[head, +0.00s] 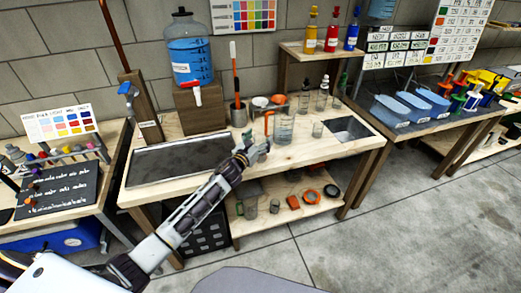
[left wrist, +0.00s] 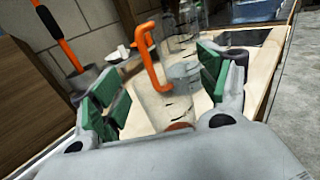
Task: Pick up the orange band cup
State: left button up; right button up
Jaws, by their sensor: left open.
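My left gripper (head: 258,146) is open above the front part of the middle workbench. In the left wrist view its green-padded fingers (left wrist: 165,88) stand apart on either side of a clear cup (left wrist: 184,100) with dark marks. An upright orange hooked piece (left wrist: 148,62) rises at this cup; I cannot tell if it is the cup's handle or band. A reddish-orange patch (left wrist: 180,126) shows low between the fingers. In the head view the orange piece (head: 267,121) stands just beyond the gripper, beside a clear vessel (head: 284,130). The fingers hold nothing. My right gripper is out of view.
Several clear vessels stand close behind, including a small cup (head: 318,130). A pot with an orange-handled tool (head: 238,115) is to the left. A dark tray (head: 178,162) and a blue water jug (head: 190,60) are further left.

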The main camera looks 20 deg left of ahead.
pick_arm(q)
jog(key=shift+w+d, duration=0.15)
jog(key=shift+w, duration=0.45)
jog(key=c, duration=1)
